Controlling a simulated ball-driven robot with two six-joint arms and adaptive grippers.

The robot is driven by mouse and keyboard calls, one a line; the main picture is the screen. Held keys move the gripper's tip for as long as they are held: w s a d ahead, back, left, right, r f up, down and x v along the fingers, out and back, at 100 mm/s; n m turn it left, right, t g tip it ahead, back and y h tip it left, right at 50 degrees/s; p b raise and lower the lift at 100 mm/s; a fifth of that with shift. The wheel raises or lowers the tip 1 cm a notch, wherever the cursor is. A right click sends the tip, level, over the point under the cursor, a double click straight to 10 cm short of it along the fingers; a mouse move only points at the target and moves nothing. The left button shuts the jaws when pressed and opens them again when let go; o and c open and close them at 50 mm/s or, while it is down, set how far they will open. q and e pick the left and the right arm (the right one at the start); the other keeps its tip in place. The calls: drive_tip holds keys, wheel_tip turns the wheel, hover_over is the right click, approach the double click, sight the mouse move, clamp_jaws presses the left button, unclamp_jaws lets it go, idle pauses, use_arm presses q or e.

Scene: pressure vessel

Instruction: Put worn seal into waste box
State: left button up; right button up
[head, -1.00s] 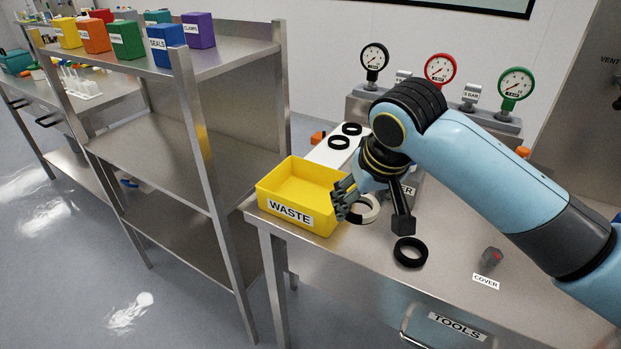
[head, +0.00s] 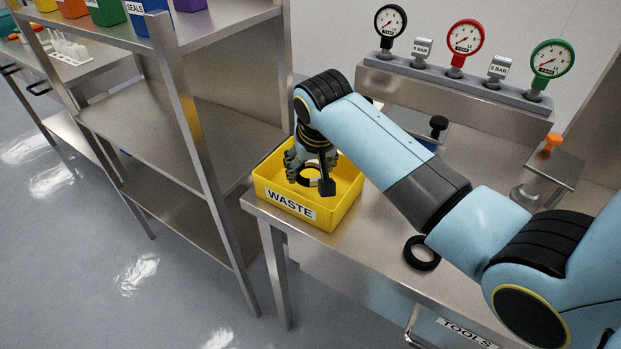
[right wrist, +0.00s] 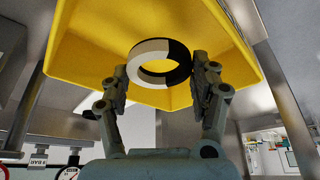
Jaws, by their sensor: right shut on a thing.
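The worn seal, a ring that is part white and part black, shows in the right wrist view (right wrist: 147,49) between the fingertips of my right gripper (right wrist: 159,69). My right gripper is shut on it. In the head view the right gripper (head: 308,168) points down at the yellow waste box (head: 338,210), with the seal (head: 309,189) within the box's outline. The box, labelled WASTE, stands at the table's left end, and its inside also shows in the right wrist view (right wrist: 85,40). Whether the seal touches the box floor I cannot tell. My left gripper is out of view.
A black ring (head: 421,253) lies on the steel table near its front edge. A steel shelf (head: 180,150) stands left of the box. Gauges (head: 465,40) stand on a rail at the back. My right arm hides much of the table's middle.

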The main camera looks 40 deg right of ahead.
sight(310, 190)
drive_tip(key=shift+f, duration=0.45)
wheel_tip(310, 190, down, 2)
drive_tip(key=shift+f, duration=0.55)
drive_tip(key=shift+s+a+f, duration=0.1)
drive_tip(key=shift+s+f, duration=0.1)
drive_tip(key=shift+f, duration=0.2)
drive_tip(key=o, duration=0.7)
drive_tip(key=shift+o, duration=0.6)
drive_tip(key=shift+w+f, duration=0.1)
drive_tip(key=shift+f, duration=0.1)
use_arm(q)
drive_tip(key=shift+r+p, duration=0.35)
use_arm(e)
drive_tip(key=v, duration=1.3)
drive_tip(key=shift+w, duration=0.15)
